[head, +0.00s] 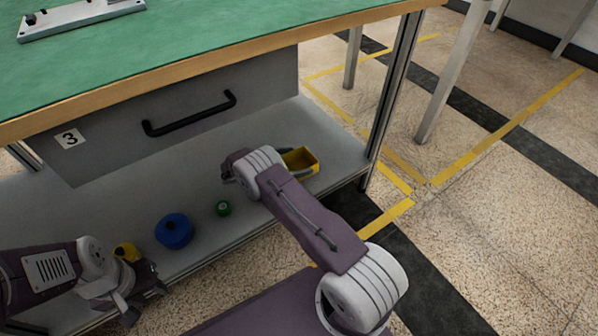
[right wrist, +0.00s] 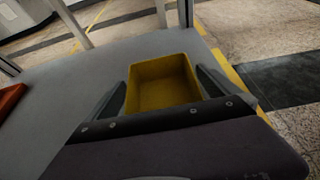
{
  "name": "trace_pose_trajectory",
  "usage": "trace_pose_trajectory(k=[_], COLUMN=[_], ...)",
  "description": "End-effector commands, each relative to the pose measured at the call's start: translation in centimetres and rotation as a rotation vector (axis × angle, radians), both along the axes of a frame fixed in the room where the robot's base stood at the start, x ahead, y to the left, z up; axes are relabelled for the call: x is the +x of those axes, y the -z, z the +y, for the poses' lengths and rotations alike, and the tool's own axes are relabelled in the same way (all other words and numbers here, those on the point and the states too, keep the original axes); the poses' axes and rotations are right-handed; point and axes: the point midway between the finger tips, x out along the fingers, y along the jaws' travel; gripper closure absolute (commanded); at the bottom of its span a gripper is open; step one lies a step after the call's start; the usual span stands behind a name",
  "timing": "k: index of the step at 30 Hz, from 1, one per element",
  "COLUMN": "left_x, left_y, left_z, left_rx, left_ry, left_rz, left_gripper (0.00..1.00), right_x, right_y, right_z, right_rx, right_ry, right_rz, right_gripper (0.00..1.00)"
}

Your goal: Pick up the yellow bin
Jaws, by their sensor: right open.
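The yellow bin (head: 303,160) stands upright on the grey lower shelf, near its right end. In the right wrist view the open-topped bin (right wrist: 163,84) looks empty. My right gripper (right wrist: 163,77) is open, with one dark finger on each side of the bin. Whether the fingers touch the bin walls I cannot tell. In the head view my right wrist hides part of the bin and most of that gripper. My left gripper (head: 140,296) is at the lower left by the shelf's front edge, away from the bin; its jaw opening is unclear.
A blue round object (head: 174,231), a green roll (head: 223,208) and a small yellow object (head: 127,252) sit left of the bin on the shelf (head: 195,195). A red object (right wrist: 10,99) shows in the wrist view. The drawer (head: 190,112) and table post (head: 395,85) bound the space.

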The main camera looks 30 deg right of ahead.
Motion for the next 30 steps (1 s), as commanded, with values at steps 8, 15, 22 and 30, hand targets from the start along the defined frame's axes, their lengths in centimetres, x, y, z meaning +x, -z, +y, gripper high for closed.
trace_pose_trajectory(k=[8, 15, 22, 30], left_x=[0.0, 0.0, 0.0, 0.0], left_y=[-0.2, -0.2, -1.3, -4.4], left_z=[0.0, 0.0, 0.0, 0.0], left_rx=[0.0, 0.0, 0.0, 0.0], left_ry=[0.0, 0.0, 0.0, 0.0], left_rz=[-0.001, -0.001, 0.0, 0.0], left_gripper=[0.64, 0.64, 0.64, 0.64], right_x=[0.0, 0.0, -0.1, -0.5], right_y=[-0.2, -0.2, -1.2, -4.3], right_z=[0.0, 0.0, 0.1, 0.1], right_rx=[0.0, 0.0, 0.0, 0.0], right_ry=[-0.001, -0.002, -0.001, 0.001], right_rz=[0.0, -0.001, -0.001, -0.001], right_gripper=[0.31, 0.54, 0.54, 0.54])
